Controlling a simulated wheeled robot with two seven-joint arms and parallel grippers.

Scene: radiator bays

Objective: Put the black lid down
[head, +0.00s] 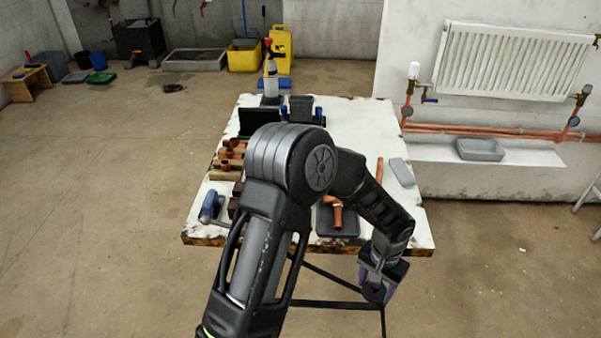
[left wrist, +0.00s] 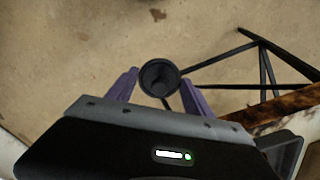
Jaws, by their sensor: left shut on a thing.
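The black lid (head: 373,293) is a small round, hollow, cup-like piece. It also shows in the left wrist view (left wrist: 158,80), its round opening facing that camera. My left gripper (head: 377,287) has purple fingers, one on each side of the lid, and is shut on it. In the left wrist view the gripper (left wrist: 160,76) holds the lid over bare floor. In the head view both are just off the near right edge of the white worktable (head: 355,118). My right gripper is not in view.
A dark tray (head: 325,228) with a copper fitting (head: 337,214) lies at the table's near edge, partly behind my arm. A grey block (head: 402,172) lies at the right edge. Copper fittings and a blue-handled tool (head: 211,206) are at the left. The table's far right is clear.

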